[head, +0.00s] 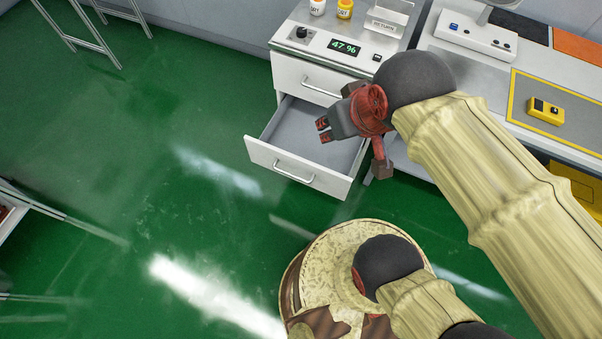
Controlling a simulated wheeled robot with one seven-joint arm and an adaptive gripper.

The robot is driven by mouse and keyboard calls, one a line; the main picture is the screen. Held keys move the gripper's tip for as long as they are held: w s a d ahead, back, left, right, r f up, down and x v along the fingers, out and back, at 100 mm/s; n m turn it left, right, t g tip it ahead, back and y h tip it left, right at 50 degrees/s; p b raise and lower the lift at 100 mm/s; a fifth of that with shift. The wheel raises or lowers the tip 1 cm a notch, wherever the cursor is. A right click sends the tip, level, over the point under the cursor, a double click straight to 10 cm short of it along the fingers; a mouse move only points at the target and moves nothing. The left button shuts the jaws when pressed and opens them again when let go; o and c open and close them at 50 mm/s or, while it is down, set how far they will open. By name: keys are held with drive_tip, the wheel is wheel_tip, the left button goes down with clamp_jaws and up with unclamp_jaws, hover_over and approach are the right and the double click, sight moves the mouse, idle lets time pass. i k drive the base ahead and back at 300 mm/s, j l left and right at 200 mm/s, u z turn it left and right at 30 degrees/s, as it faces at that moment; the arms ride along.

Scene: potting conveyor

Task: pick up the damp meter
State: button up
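The damp meter appears to be the yellow handheld device (545,111) with a small dark display. It lies on a grey mat with a yellow border on the bench at the right. My gripper (324,129), grey and red, is far to the left of it, in front of the cabinet and over the open drawer in the picture. The gap between its fingertips is too small and foreshortened to tell whether it is open or shut. No part of it touches the yellow device.
A white cabinet (300,80) has its lower drawer (298,165) pulled out, looking empty where visible. A white instrument (475,38) stands behind the mat.

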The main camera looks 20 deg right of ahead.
sight(539, 108)
drive_tip(key=z, duration=2.35)
drive_tip(key=i+l+u, duration=0.25)
drive_tip(key=l, duration=0.3)
drive_tip(key=i, duration=0.05)
